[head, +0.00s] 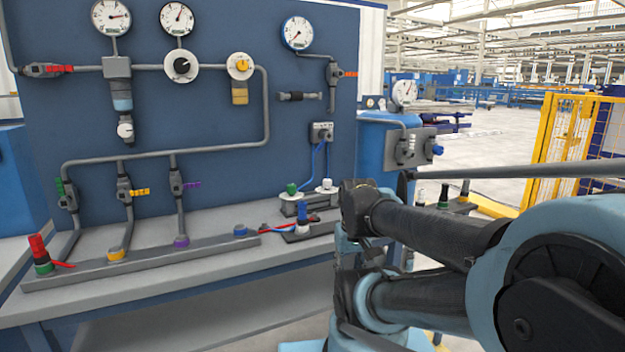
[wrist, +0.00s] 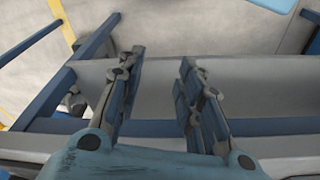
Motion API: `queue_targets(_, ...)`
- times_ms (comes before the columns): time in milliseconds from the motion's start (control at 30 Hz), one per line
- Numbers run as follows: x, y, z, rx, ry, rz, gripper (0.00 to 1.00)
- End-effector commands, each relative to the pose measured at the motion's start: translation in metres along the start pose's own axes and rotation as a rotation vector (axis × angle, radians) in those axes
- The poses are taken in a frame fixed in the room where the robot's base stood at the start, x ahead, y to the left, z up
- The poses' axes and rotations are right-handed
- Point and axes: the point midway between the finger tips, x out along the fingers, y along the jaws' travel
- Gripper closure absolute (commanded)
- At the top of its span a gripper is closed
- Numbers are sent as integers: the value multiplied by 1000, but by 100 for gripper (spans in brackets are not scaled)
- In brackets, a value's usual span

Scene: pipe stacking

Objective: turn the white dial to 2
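On the blue panel in the head view, a round white dial with a black knob (head: 182,66) sits on the upper grey pipe. A second white dial with a yellow knob (head: 240,66) is to its right. A smaller white round knob (head: 125,130) is lower left, under a grey and blue cylinder. I cannot read numbers on any of them. In the wrist view my gripper (wrist: 162,57) is open and empty, its two fingers apart above a grey bench surface. The dials are not in the wrist view. My gripper's fingers cannot be made out in the head view.
White gauges (head: 297,33) are mounted along the panel top. Coloured valve handles (head: 192,184) stick out lower down. A grey bench (head: 90,240) with a pipe base runs below the panel. A yellow fence (head: 562,135) stands at right, with open floor before it.

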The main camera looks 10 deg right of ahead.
Motion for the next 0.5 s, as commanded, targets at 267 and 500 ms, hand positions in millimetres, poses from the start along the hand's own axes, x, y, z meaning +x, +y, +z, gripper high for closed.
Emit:
queue_targets(267, 0, 0, 0, 0, 0, 0, 64)
queue_targets(500, -27, 0, -11, 47, 3, 0, 53)
